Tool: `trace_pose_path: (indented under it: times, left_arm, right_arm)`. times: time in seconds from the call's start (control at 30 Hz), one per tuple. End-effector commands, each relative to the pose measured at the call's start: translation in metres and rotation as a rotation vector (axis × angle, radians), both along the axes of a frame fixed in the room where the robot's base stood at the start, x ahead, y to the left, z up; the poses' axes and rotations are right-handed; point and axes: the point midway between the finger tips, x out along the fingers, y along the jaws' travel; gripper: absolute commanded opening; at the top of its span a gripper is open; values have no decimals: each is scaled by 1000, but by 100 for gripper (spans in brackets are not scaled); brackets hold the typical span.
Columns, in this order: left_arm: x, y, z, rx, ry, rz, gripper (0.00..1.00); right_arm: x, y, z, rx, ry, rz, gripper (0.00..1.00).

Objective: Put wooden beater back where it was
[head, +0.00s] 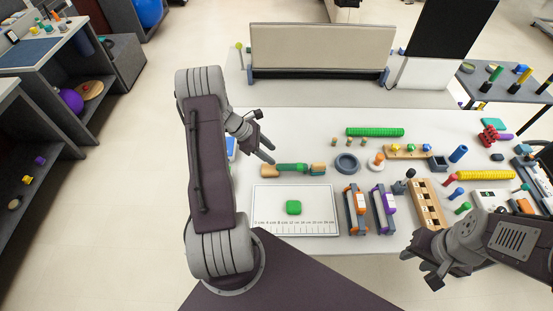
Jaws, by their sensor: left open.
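A piece with wooden ends and a green middle (291,168) lies on the white table behind the measuring sheet; it looks like the wooden beater, but I cannot be sure. My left gripper (268,152) is open and empty, just left of and behind this piece, with its fingers pointing toward it. I cannot tell how high the fingers are above the table. My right gripper (417,271) is at the table's front edge on the right, away from the piece. Its fingers look spread, with nothing seen between them.
A grey ring dish (346,163), orange clamp (356,208), purple clamp (382,208) and wooden hole board (427,204) stand to the right. A green ribbed bar (375,132) lies behind. The back left tabletop is mostly clear.

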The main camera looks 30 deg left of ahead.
Motion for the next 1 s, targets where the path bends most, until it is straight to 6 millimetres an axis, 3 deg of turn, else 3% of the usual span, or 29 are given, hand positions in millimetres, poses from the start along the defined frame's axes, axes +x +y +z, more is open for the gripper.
trace_pose_path:
  times: [0.13,0.23,0.4,0.5,0.63,0.77,1.0]
  left_arm:
    - [-1,-1,4,5,-1,-11,49]
    - [-9,-26,18,84,-16,-178,49]
    - [-64,-105,66,398,-136,-916,49]
    - [-104,-135,88,568,-251,-1378,49]
    - [-139,-154,103,710,-387,-1810,49]
    - [-152,-159,106,760,-445,-1981,49]
    - [-153,-159,106,760,-446,-1989,49]
  right_arm:
    - [0,0,0,0,0,0,36]
    - [0,0,0,0,0,0,36]
    - [0,0,0,0,0,0,36]
    - [0,0,0,0,0,0,36]
    - [0,0,0,0,0,0,36]
    - [0,0,0,0,0,0,36]
    - [0,0,0,0,0,0,36]
